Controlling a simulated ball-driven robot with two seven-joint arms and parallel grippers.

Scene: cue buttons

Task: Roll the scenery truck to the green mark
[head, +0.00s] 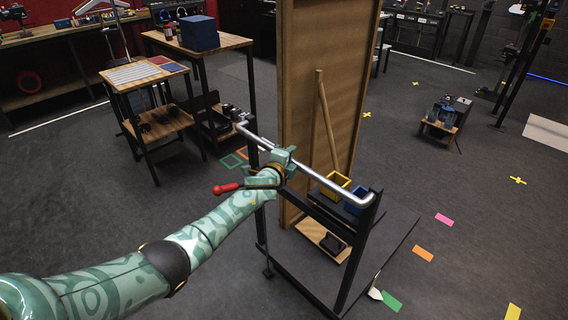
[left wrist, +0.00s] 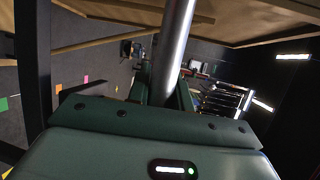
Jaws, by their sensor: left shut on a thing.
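The scenery truck (head: 398,238) is a dark flat platform carrying a tall wooden panel (head: 312,70) with a slanted brace. Its silver push bar (head: 335,192) runs along the near side and also crosses the left wrist view (left wrist: 175,45). My left gripper (head: 283,164) is shut around the bar, left of its middle; its green jaws (left wrist: 165,95) show in the left wrist view. A solid green mark (head: 391,301) lies on the floor beside the truck's near right corner. A green outlined square (head: 231,160) lies beyond the bar. My right gripper is out of view.
A red-handled lever (head: 226,189) sticks out beside my left wrist. Pink (head: 444,219), orange (head: 423,253) and yellow (head: 513,312) marks lie right of the truck. Wooden tables (head: 215,43) stand at back left. A low stand (head: 440,129) is at right; floor between is open.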

